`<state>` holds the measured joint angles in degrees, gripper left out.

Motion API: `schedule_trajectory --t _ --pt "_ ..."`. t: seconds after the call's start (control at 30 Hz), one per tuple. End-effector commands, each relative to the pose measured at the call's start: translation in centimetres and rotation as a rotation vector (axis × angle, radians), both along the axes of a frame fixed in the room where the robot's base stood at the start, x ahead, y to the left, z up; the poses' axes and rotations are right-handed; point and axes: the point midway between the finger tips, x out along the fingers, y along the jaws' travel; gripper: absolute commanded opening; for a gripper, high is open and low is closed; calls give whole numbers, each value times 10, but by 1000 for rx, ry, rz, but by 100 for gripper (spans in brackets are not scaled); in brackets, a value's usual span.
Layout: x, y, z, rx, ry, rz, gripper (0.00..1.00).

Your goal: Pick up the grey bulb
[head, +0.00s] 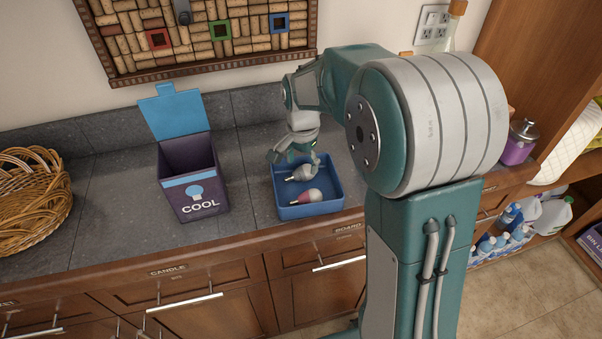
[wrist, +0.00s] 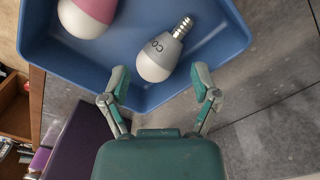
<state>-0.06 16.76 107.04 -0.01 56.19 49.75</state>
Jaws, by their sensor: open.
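The grey bulb (head: 302,173) lies in the blue tray (head: 318,208) on the counter. In the wrist view the grey bulb (wrist: 160,56) shows its white dome toward my gripper and its metal screw base pointing up and right. A pink bulb (head: 307,197) lies in the same tray, nearer the front; it also shows in the wrist view (wrist: 88,14) at the top left. My gripper (head: 292,157) is over the tray's back part. In the wrist view my gripper (wrist: 162,84) is open and empty, its fingertips apart, with the grey bulb just beyond them.
A purple box (head: 195,190) labelled COOL, with its blue lid up, stands left of the tray. A wicker basket (head: 30,200) is at the far left. The counter between basket and box is clear. A corkboard (head: 200,35) hangs behind.

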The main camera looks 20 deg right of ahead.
Motion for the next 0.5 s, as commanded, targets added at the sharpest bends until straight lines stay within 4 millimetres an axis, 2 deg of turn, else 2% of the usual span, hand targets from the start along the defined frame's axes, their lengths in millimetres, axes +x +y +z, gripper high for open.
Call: schedule_trajectory --t 0.1,0.2,0.5 --pt "1 -1 -21 0 4 0 79" --pt "1 -1 -33 0 3 0 79" --pt "1 -1 -38 0 0 0 79"
